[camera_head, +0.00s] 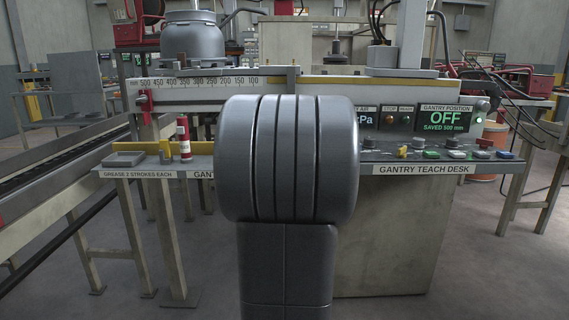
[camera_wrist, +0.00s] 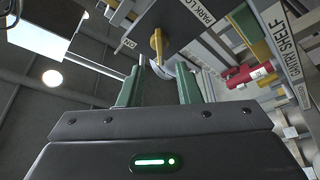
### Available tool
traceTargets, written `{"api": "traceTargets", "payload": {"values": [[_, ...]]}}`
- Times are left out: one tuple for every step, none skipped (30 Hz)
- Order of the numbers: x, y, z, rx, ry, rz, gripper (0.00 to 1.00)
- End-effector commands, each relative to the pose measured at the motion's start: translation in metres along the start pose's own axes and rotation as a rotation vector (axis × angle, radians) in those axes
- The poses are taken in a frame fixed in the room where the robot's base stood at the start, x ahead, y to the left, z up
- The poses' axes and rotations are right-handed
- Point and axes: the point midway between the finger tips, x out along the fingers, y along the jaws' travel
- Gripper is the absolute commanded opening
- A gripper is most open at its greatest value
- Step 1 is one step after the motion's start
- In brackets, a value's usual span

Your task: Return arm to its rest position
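My gripper (camera_wrist: 159,72) shows in the wrist view with its two green fingers apart. I see nothing held between them. A yellow lever (camera_wrist: 157,42) on a dark panel lettered "PARK LO…" (camera_wrist: 195,18) appears beyond the fingertips. A pale curved piece beside the fingers is too small to make out. In the head view my own grey arm link fills the middle and my gripper is hidden.
The gantry teach desk (camera_head: 420,169) stands ahead, with buttons and a display (camera_head: 447,118) reading "OFF". A red grease tube (camera_head: 184,138) stands on its left shelf. A red item (camera_wrist: 250,75) lies near the "GANTRY SHELF" label in the wrist view.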

Motion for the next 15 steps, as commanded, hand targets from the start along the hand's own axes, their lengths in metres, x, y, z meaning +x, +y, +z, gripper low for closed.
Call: {"api": "traceTargets", "payload": {"values": [[0.011,-0.001,0.000,0.000,0.003,0.000,0.31],[0.016,-0.001,0.000,0.000,0.002,-0.001,0.31],[0.024,-0.002,0.000,0.000,0.003,-0.001,0.31],[0.029,-0.001,0.001,0.000,0.003,-0.001,0.31],[0.034,-0.001,0.001,0.000,0.002,-0.001,0.31],[0.041,-0.001,0.000,0.000,0.002,0.000,0.31],[0.046,-0.001,0.001,0.000,0.002,0.000,0.31],[0.051,-0.001,0.001,0.000,0.002,-0.001,0.31],[0.056,-0.001,0.000,0.000,0.002,-0.001,0.31],[0.060,-0.001,0.000,0.000,0.003,0.000,0.31],[0.064,-0.001,0.000,0.000,0.002,0.000,0.31],[0.068,-0.001,0.000,0.000,0.001,-0.001,0.31],[0.071,-0.001,0.001,0.000,0.001,0.000,0.31],[0.073,-0.001,0.001,0.000,0.001,0.000,0.31],[0.076,0.000,0.000,0.000,0.001,0.000,0.31]]}}
